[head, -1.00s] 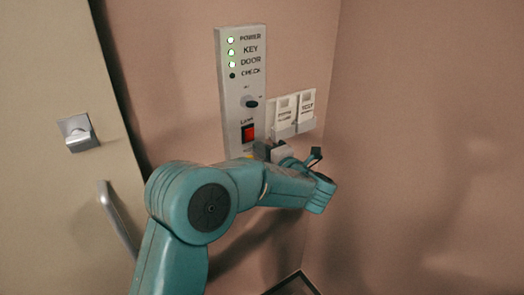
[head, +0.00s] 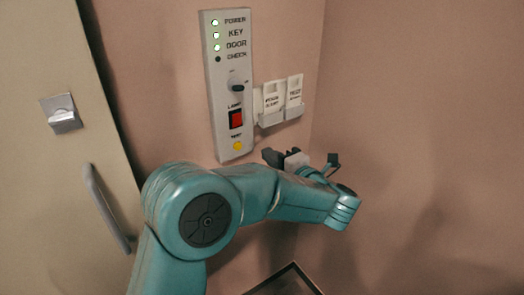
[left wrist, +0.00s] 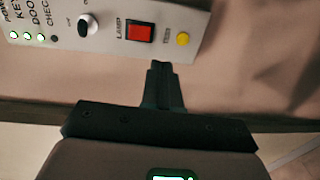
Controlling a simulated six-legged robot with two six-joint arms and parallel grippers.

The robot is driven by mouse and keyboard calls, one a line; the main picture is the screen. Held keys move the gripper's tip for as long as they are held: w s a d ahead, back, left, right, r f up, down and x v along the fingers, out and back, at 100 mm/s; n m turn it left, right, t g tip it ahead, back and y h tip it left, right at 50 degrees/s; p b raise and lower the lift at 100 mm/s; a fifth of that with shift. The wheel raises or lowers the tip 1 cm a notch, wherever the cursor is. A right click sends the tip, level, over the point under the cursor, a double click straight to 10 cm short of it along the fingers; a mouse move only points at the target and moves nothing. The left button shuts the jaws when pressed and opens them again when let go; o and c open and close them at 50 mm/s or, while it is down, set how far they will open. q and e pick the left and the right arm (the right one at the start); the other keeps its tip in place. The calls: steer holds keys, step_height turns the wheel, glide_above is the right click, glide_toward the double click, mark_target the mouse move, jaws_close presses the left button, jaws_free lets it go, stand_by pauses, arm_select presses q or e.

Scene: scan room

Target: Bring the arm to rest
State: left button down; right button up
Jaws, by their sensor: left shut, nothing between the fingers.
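My left gripper (head: 270,157) is just below and to the right of the control panel (head: 224,130) in the head view. It is shut and empty. In the left wrist view its fingers (left wrist: 160,68) are together and point towards the wall below the panel's yellow button (left wrist: 183,39). They look clear of the button, though the exact gap to the wall cannot be told. The teal left arm (head: 260,193) is bent across the lower middle of the head view. My right gripper is out of view.
The panel has a dark knob (head: 237,87), a red lamp switch (head: 236,118) and green lights beside POWER, KEY and DOOR; the CHECK light is dark. White card holders (head: 282,112) hang to its right. A door with a bar handle (head: 107,208) is at left. The right wall is bare.

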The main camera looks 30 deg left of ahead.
arm_select(q)
steer(key=shift+s+d+f, duration=0.1)
steer(key=shift+s+d, duration=0.2)
steer(key=shift+d, duration=0.3)
